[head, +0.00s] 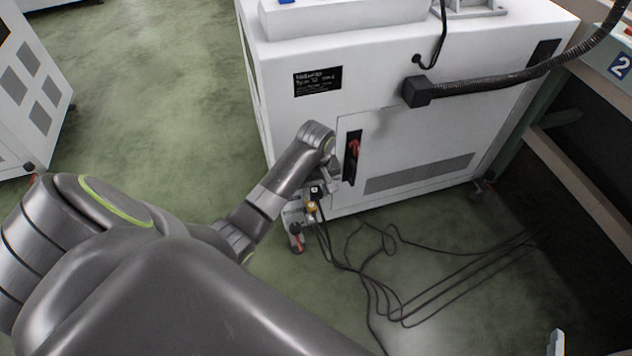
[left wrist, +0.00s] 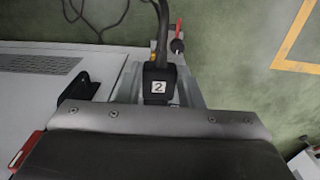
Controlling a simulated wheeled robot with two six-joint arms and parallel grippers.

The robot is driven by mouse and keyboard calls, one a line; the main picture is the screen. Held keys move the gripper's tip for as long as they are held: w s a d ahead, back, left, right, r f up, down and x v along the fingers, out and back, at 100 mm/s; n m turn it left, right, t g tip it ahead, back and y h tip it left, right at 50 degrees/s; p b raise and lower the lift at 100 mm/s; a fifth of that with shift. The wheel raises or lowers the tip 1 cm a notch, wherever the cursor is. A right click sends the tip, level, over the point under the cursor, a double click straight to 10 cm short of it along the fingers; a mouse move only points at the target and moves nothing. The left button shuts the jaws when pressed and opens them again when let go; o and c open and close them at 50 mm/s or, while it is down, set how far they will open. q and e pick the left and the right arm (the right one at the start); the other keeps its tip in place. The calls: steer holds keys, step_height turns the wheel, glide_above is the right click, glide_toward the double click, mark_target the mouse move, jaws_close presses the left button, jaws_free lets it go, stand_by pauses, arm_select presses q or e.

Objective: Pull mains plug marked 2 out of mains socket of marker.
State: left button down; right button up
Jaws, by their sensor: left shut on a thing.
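The black mains plug marked 2 (left wrist: 157,86) is in the left wrist view, its white label facing the camera and its cable running up. My left gripper (left wrist: 160,92) is shut on this plug, with a pale finger on each side. In the head view, my left gripper (head: 326,181) is low at the white machine's near corner, beside a black plug (head: 316,190). A yellow plug (head: 311,208) is just below. The socket face is hidden, so I cannot tell whether the held plug is seated. My right gripper cannot be made out.
Loose black cables (head: 385,285) lie on the green floor. A thick black hose (head: 500,83) crosses at the right.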

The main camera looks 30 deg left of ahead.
arm_select(q)
steer(key=shift+r+p, duration=0.4)
steer(key=shift+p, duration=0.05)
steer(key=shift+r+p, duration=0.5)
steer(key=shift+p, duration=0.2)
steer(key=shift+r+p, duration=0.6)
steer(key=shift+p, duration=0.3)
steer(key=shift+r, duration=0.1)
arm_select(e)
steer(key=s+a+f+g+y, duration=0.2)
steer(key=s+f+g, duration=0.8)
steer(key=s+f, duration=0.3)
steer(key=shift+a+g, duration=0.25)
steer(key=shift+g, duration=0.15)
